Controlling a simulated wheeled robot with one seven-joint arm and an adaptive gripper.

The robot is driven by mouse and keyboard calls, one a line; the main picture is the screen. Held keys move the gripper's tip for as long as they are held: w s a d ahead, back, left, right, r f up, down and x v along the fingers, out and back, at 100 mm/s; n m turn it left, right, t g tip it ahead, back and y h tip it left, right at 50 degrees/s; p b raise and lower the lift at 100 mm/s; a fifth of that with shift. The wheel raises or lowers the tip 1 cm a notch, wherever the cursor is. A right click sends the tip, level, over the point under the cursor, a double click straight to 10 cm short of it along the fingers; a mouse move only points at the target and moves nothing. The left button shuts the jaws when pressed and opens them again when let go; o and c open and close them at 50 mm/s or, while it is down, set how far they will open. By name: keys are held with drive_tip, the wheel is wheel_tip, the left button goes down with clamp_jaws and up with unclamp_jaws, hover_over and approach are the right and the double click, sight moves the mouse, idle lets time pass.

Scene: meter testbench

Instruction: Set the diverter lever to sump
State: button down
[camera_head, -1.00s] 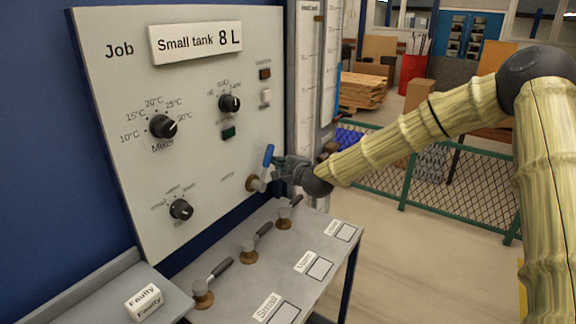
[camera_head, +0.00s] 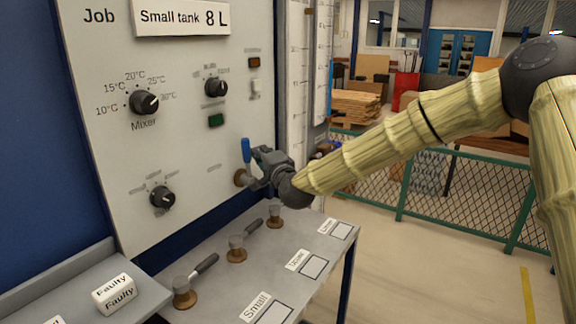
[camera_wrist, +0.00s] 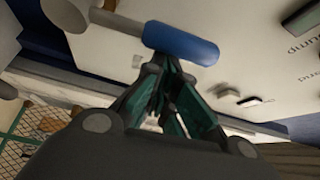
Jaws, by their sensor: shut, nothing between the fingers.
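The diverter lever (camera_head: 246,150) has a blue handle and stands out from the lower right of the white panel, pointing up, on a brass-coloured pivot (camera_head: 240,178). In the wrist view the blue handle (camera_wrist: 181,43) lies across the picture just beyond my fingertips. My gripper (camera_head: 257,160) is shut and empty, right beside the lever on its right. In the wrist view my gripper (camera_wrist: 165,68) has its tips close to the handle; I cannot tell whether they touch it. The lever's label is too blurred to read in the head view.
The white panel (camera_head: 180,60) carries the mixer knob (camera_head: 144,102), two more knobs and a green button (camera_head: 216,120). A Faulty block (camera_head: 115,294) sits at lower left. Open floor lies right.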

drive_tip(key=shift+s+a+f+n+t+y+b, duration=0.1)
drive_tip(key=shift+s+a+n+t+y+b, duration=0.3)
drive_tip(key=shift+n+b, duration=0.6)
drive_tip(key=shift+s+a+n+t+y+b, duration=0.15)
drive_tip(key=shift+s+a+n+y+b, duration=0.2)
drive_tip(key=shift+s+n+b, duration=0.65)
drive_tip(key=shift+s+a+f+n+t+y+b, duration=0.1)
drive_tip(key=shift+s+a+n+t+y+b, duration=0.25)
drive_tip(key=shift+n+b, duration=0.65)
drive_tip(key=shift+a+r+m, duration=0.1)
drive_tip(key=shift+m, duration=0.2)
drive_tip(key=b, duration=0.1)
approach(248, 152)
drive_tip(key=d, duration=0.2)
drive_tip(key=d+r, duration=0.1)
drive_tip(key=d, duration=0.1)
drive_tip(key=shift+s+r, duration=0.2)
